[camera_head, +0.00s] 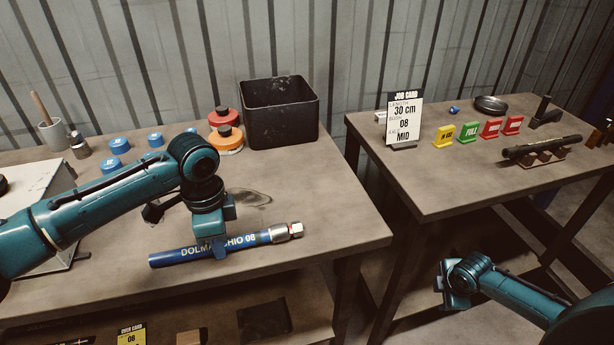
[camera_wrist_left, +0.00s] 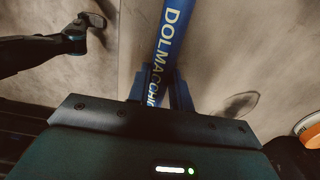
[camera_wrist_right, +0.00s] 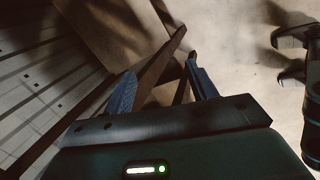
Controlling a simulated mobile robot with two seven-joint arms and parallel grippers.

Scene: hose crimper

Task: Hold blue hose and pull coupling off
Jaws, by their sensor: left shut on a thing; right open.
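The blue hose (camera_head: 185,256) with white lettering lies along the front of the left table. A silver coupling (camera_head: 288,232) is on its right end. My left gripper (camera_head: 218,245) is shut on the hose near its middle, from above. In the left wrist view the hose (camera_wrist_left: 172,30) runs between the fingers, and the coupling is not visible. My right gripper (camera_head: 447,287) is low, in front of the gap between the tables, well apart from the hose and coupling. In the right wrist view its blue-padded fingers (camera_wrist_right: 160,88) are open with nothing between them.
A black bin (camera_head: 280,112) and orange and red containers (camera_head: 225,138) stand behind the hose, with several blue caps (camera_head: 117,146) to the left. The right table holds a job card (camera_head: 404,118), coloured tags (camera_head: 469,131) and a dark tool (camera_head: 535,150). Bare tabletop lies right of the coupling.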

